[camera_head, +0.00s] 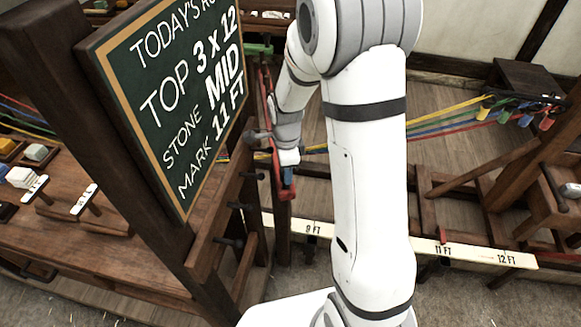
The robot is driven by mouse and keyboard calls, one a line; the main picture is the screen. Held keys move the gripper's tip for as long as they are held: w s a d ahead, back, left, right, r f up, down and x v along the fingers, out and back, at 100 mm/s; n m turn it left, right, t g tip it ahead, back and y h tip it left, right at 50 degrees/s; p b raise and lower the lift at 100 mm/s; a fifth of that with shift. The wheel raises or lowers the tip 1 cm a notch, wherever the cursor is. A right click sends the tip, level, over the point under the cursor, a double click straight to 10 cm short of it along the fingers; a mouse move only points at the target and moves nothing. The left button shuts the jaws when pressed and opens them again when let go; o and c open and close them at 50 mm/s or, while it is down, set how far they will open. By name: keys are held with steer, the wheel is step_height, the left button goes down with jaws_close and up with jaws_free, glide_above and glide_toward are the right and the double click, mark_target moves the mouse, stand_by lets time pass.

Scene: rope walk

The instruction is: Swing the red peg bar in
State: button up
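The red peg bar (265,93) shows as a narrow red strip just right of the chalkboard, running down toward my gripper. Red also shows at its lower end (287,193), beside a small blue part. My gripper (288,158) is at this lower part, next to a dark upright post. The fingers are small and partly hidden, so I cannot tell whether they are open, shut, or touching the bar. My white arm covers the middle of the view and hides what is behind it.
A chalkboard (170,95) on a dark wooden frame with pegs stands close on the left. A white measuring rail (470,252) crosses low, marked in feet. Coloured ropes (445,125) run to a wooden stand at right. A workbench (60,225) fills the lower left.

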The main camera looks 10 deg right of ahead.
steer(key=shift+o, duration=1.4)
